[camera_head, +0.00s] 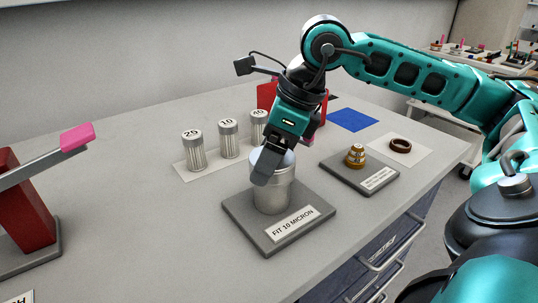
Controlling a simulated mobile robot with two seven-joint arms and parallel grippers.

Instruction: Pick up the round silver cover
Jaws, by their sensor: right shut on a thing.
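The round silver cover (258,157) sits at the top of a silver canister (273,195) on a grey base plate labelled "FIT 10 MICRON" (254,237). My right gripper (268,168) comes down from above and is shut on the cover. The gripper hides much of the cover, and I cannot tell whether the cover is lifted clear of the canister. My left gripper is not in view.
A brass fitting (355,155) on a plate and a brown ring (400,145) are right. A red stand with a pink-tipped lever (50,165) is left.

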